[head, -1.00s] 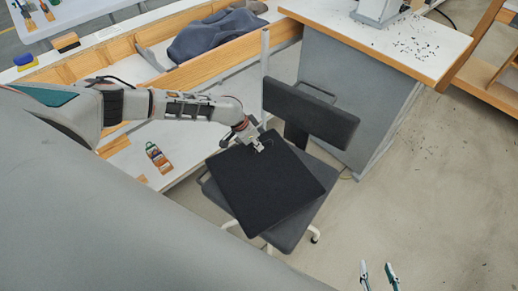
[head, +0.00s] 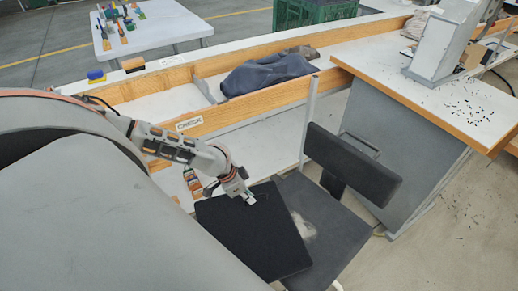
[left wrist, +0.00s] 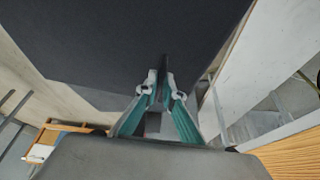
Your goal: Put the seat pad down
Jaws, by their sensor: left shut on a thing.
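The seat pad (head: 255,235) is a flat, black, square slab. In the head view it covers the left part of the grey chair seat (head: 335,228) and extends past it to the left. I cannot tell whether its underside touches the seat. My left gripper (head: 248,198) is shut on the pad's far edge. In the left wrist view the pad (left wrist: 120,40) fills the top, with the fingertips (left wrist: 163,88) closed at it. The chair's dark backrest (head: 352,165) stands upright behind the seat. My right gripper is out of view.
A wood-edged bench (head: 260,105) with a dark blue cloth (head: 268,73) runs behind the chair. A grey-sided table (head: 400,135) with a machine (head: 440,48) and scattered dark bits stands at the right. Floor (head: 445,245) is clear at lower right.

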